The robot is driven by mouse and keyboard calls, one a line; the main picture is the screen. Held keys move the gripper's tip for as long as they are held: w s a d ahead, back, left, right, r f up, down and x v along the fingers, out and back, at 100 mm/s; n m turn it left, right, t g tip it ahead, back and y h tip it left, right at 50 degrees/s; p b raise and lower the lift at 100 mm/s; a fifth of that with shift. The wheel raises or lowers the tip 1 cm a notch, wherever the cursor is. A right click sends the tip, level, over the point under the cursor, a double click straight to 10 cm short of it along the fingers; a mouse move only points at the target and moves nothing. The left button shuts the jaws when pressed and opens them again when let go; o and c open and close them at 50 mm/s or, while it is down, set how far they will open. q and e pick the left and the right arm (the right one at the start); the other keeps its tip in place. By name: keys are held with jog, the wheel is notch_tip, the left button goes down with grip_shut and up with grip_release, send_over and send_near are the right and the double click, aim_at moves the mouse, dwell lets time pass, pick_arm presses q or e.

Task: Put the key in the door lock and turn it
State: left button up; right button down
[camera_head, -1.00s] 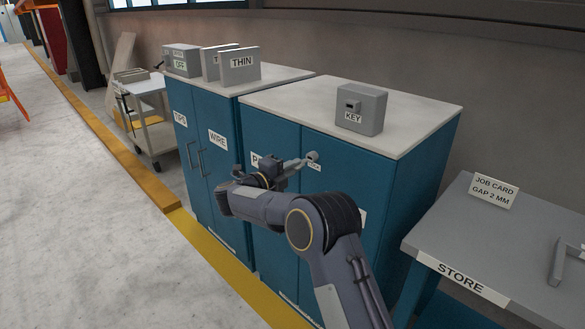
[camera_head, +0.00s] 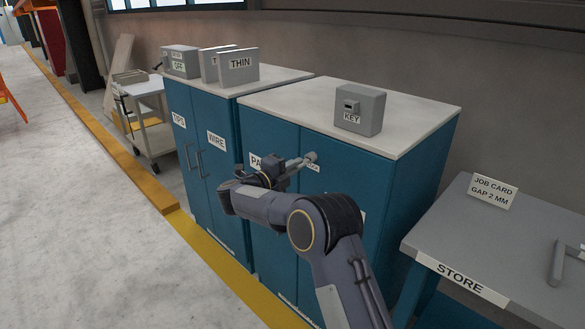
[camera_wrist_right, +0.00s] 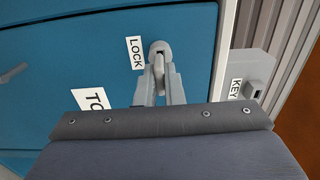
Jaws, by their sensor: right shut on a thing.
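The round grey lock (camera_wrist_right: 161,48) is on the blue cabinet door, beside a LOCK label (camera_wrist_right: 135,52). It also shows in the head view (camera_head: 311,156). My right gripper (camera_wrist_right: 160,92) is shut on a small grey key (camera_wrist_right: 158,66), which points at the lock face. The key's far end meets the lock; I cannot tell how deep it sits in it. In the head view my right gripper (camera_head: 297,163) is close in front of the lock. My left gripper is not in view.
A grey KEY box (camera_head: 361,109) stands on the cabinet top (camera_head: 290,98). Grey boxes, one marked THIN (camera_head: 239,66), stand on the neighbouring cabinet. A grey STORE table (camera_head: 480,238) with a job card (camera_head: 493,190) is at the right.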

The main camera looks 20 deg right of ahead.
jog(key=shift+x, duration=1.1)
jog(key=c, duration=1.5)
grip_release()
jog(key=shift+o, duration=0.2)
jog(key=shift+a, duration=0.15)
jog(key=v, duration=0.7)
jog(key=shift+s+a, duration=0.2)
jog(key=shift+a, duration=0.1)
